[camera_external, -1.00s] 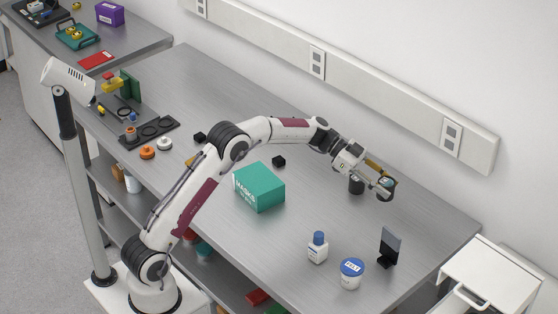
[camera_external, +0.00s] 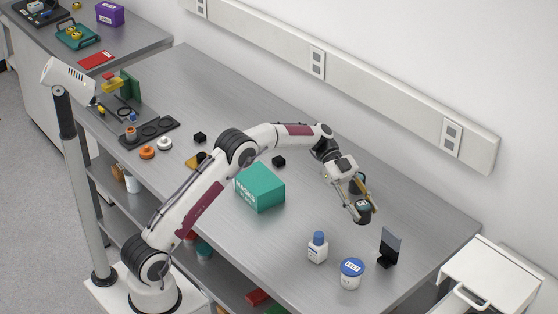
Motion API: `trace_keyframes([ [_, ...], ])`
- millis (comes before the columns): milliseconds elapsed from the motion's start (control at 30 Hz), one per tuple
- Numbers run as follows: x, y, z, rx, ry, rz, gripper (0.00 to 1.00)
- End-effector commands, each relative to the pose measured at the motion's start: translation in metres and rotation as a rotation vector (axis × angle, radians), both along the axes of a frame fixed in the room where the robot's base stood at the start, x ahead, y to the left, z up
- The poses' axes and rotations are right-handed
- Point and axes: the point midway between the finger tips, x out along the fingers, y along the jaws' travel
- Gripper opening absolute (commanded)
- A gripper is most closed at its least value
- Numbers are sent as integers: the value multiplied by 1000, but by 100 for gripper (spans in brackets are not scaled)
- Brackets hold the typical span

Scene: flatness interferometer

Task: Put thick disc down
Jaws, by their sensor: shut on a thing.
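My gripper (camera_external: 361,202) is at the right part of the long grey bench, pointing down and toward the front. It is shut on the thick disc (camera_external: 364,215), a small dark round piece with a hint of teal on top. The fingers cover part of the disc. I cannot tell whether its underside touches the bench top or hangs just above it. A dark cylinder (camera_external: 355,186) shows behind the gripper, mostly hidden by it.
A green masks box (camera_external: 260,187) stands left of my gripper. A blue-capped white bottle (camera_external: 318,248), a blue-lidded tub (camera_external: 351,274) and a dark upright plate (camera_external: 390,246) stand in front. The bench (camera_external: 430,220) is clear to the right.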

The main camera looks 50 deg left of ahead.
Motion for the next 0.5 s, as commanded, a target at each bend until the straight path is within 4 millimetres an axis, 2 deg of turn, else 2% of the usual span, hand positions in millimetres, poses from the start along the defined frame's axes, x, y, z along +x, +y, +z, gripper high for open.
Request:
trace_keyframes([
  [267,0,0,-5,-1,1,1,7],
  [500,0,0,-34,-1,2,2,7],
])
